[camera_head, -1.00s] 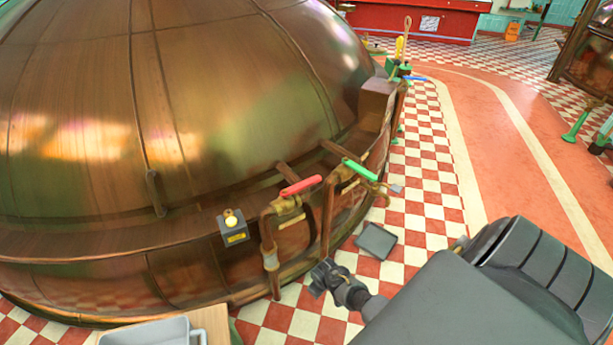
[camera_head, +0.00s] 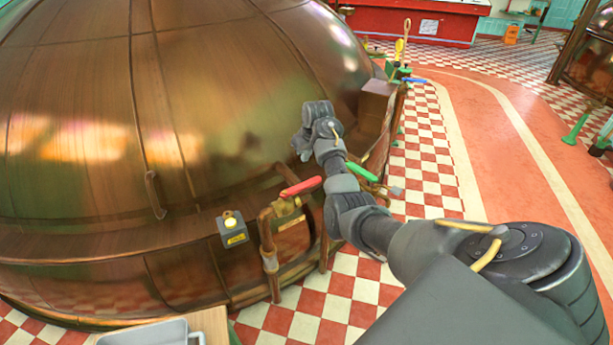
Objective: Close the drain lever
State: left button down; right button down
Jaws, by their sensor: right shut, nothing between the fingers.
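A red-handled lever (camera_head: 301,186) sits on a brass valve on the pipework at the copper kettle's (camera_head: 215,110) base. A green-handled lever (camera_head: 362,171) sits on a second brass valve to its right, partly hidden by my right arm. I cannot tell from labels which one is the drain lever. My right gripper (camera_head: 303,147) is shut and empty. It shows in front of the kettle wall, above the red lever in the picture and apart from both handles. My left gripper is not in view.
A grey box with a yellow button (camera_head: 232,228) is fixed left of the red lever. Copper pipes (camera_head: 269,255) run down beside it. A grey bin (camera_head: 150,332) stands at the bottom left. The checkered floor (camera_head: 425,165) right of the kettle is open.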

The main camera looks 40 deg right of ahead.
jog(key=shift+w+r, duration=0.2)
jog(key=shift+r, duration=0.05)
